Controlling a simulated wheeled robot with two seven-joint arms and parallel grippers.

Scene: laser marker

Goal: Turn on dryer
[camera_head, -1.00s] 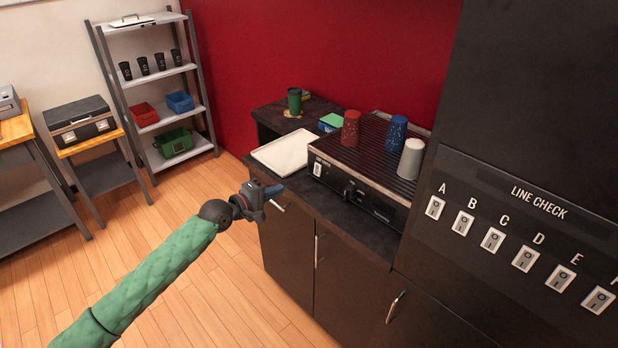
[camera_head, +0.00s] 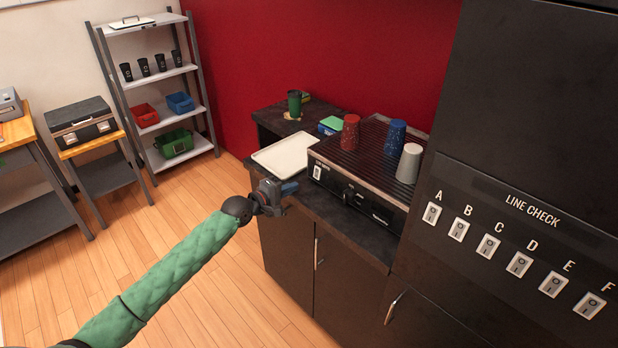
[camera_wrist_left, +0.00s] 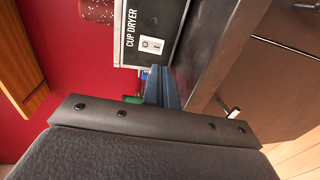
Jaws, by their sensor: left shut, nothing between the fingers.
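The cup dryer (camera_head: 345,189) is a low black machine with a ribbed top on the dark counter. Its white rocker switch (camera_head: 317,172) is at the left end of its front face. In the left wrist view the switch (camera_wrist_left: 151,44) sits beside the words CUP DRYER, just beyond the fingers. My left gripper (camera_head: 290,188) is shut and empty, in front of the counter edge, left of and slightly below the switch and apart from it. Its blue fingertips also show in the wrist view (camera_wrist_left: 162,88). My right gripper is not in view.
Red (camera_head: 350,132), blue (camera_head: 395,136) and white (camera_head: 409,163) cups stand upside down on the dryer. A white tray (camera_head: 285,155) lies left of it. A black panel (camera_head: 520,215) with several lettered switches stands at right. Floor at left is clear.

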